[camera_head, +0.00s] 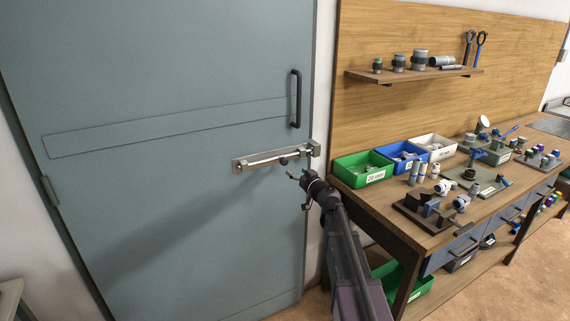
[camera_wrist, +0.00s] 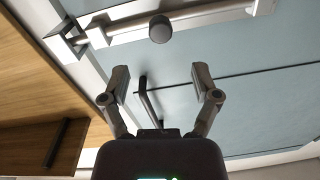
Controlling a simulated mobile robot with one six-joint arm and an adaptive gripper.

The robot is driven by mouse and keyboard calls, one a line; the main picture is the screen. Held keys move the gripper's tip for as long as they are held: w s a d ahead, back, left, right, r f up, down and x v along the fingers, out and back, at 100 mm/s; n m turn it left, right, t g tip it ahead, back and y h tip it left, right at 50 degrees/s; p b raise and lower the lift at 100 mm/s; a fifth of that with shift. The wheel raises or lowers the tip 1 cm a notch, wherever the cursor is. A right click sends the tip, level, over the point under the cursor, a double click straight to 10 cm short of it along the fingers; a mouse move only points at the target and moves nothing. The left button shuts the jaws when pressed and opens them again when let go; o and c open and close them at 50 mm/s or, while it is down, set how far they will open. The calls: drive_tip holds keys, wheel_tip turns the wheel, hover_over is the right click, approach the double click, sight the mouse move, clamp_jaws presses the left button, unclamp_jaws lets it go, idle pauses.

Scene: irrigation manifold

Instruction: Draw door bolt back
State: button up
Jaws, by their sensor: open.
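The metal door bolt (camera_head: 262,160) is mounted level on the grey-blue door (camera_head: 165,90), near its right edge. Its rod (camera_wrist: 205,19) runs across the top of the wrist view. The rod appears to reach the keeper (camera_head: 315,149) on the frame side, which shows at the left of the wrist view (camera_wrist: 64,42). A dark round knob (camera_wrist: 159,29) stands out from the rod; it also shows in the head view (camera_head: 284,161). My gripper (camera_head: 298,190) is open and empty, just below the bolt. In the wrist view its fingertips (camera_wrist: 160,78) are apart from the knob.
A black door handle (camera_head: 295,98) is above the bolt. A workbench (camera_head: 400,225) stands close at the right, with a green bin (camera_head: 363,180) and several fittings. A shelf (camera_head: 415,74) hangs on the wooden panel. The door face left of the bolt is clear.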

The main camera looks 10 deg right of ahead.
sight(286, 163)
drive_tip(key=x, duration=0.8)
drive_tip(key=shift+w+a, duration=0.15)
drive_tip(key=shift+w, duration=0.15)
